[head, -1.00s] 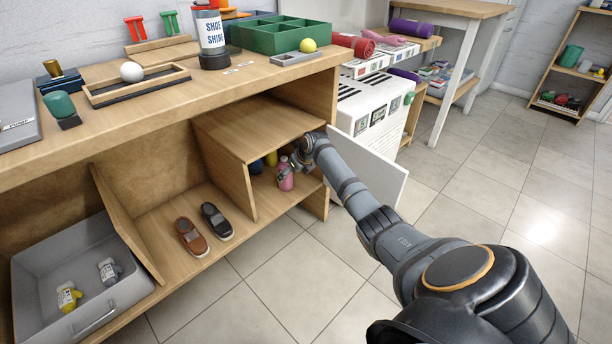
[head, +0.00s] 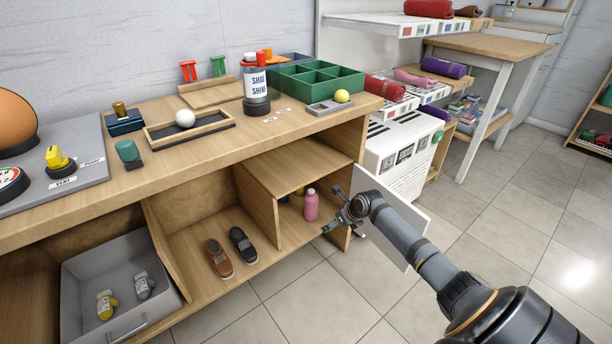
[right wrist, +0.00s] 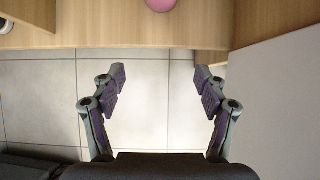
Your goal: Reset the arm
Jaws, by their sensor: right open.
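My right arm comes in from the right in the head view. Its gripper (head: 341,219) is just in front of the open right compartment of the wooden bench (head: 290,246), beside the white door (head: 392,213). In the right wrist view the gripper (right wrist: 157,82) has its fingers spread, with only floor tiles between them. A pink bottle (head: 311,206) stands upright in the compartment, apart from the gripper; its lower edge also shows at the top of the right wrist view (right wrist: 161,4). My left gripper is not in view.
The white door stands swung open close to my right arm. A brown shoe (head: 219,258) and a dark shoe (head: 243,245) lie in the middle compartment. A grey drawer (head: 80,274) holds small bottles at left. The tiled floor (head: 300,304) in front is clear.

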